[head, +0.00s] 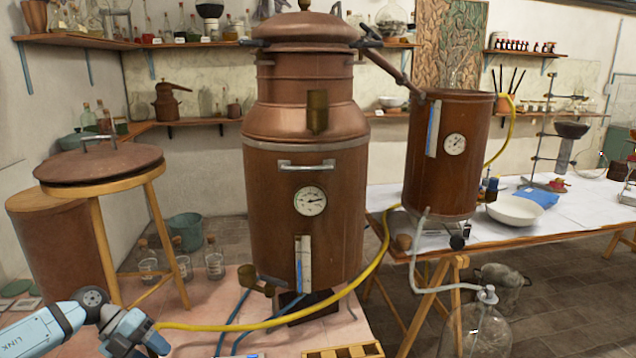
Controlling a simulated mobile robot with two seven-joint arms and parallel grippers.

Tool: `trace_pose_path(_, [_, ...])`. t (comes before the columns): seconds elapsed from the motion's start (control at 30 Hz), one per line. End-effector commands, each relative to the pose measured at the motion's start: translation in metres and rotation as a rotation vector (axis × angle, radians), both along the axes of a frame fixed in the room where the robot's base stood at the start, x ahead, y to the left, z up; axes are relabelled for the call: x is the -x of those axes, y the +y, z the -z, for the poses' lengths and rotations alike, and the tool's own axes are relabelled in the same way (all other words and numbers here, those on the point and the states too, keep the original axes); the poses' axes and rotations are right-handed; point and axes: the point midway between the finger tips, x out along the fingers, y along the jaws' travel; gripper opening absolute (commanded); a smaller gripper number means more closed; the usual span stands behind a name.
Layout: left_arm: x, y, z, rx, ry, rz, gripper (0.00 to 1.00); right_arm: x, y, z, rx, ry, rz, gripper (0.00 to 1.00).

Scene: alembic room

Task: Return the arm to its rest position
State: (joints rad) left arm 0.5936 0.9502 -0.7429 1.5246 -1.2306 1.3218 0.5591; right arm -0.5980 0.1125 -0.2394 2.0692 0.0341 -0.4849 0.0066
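Part of my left arm, light blue with dark joints, comes in at the lower left corner and bends down at the frame's bottom edge. Its fingers do not show, so I cannot see whether it holds anything. My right arm and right gripper are not in view. In front of me stands the large copper still (275,235) with a round dial and its lid on. A pipe runs from its top to the copper condenser (430,180) on the right.
A wooden stool (155,172) bearing a round copper lid (100,163) stands near my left arm. A yellow hose (345,292) crosses low in front of the still. A glass flask (476,330) is at the lower right. A table (400,196) with a white bowl (514,210) stands right.

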Motion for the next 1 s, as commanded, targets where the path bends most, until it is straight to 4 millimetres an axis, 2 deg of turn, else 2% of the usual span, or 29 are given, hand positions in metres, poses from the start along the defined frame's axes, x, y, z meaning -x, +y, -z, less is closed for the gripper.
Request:
trace_pose_path(0.03, [0.011,-0.013,0.01,0.08,-0.011,-0.037,0.45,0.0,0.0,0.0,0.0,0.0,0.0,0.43])
trace_pose_path(0.13, [0.025,-0.037,0.02,0.253,-0.054,-0.161,0.45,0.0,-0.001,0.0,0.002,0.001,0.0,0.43])
trace_pose_path(0.23, [0.037,-0.05,0.026,0.401,-0.082,-0.328,0.45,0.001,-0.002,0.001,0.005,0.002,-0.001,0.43])
trace_pose_path(0.33, [0.049,-0.052,0.034,0.504,-0.091,-0.525,0.45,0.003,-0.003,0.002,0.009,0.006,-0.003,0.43])
trace_pose_path(0.5, [0.076,-0.035,0.058,0.568,-0.052,-0.9,0.45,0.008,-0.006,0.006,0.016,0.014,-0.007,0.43])
trace_pose_path(0.7, [0.127,-0.001,0.101,0.464,0.062,-1.299,0.45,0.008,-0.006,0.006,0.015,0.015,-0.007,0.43])
trace_pose_path(1.0, [0.21,0.03,0.149,0.197,0.249,-1.628,0.45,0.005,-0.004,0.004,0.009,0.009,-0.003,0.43])
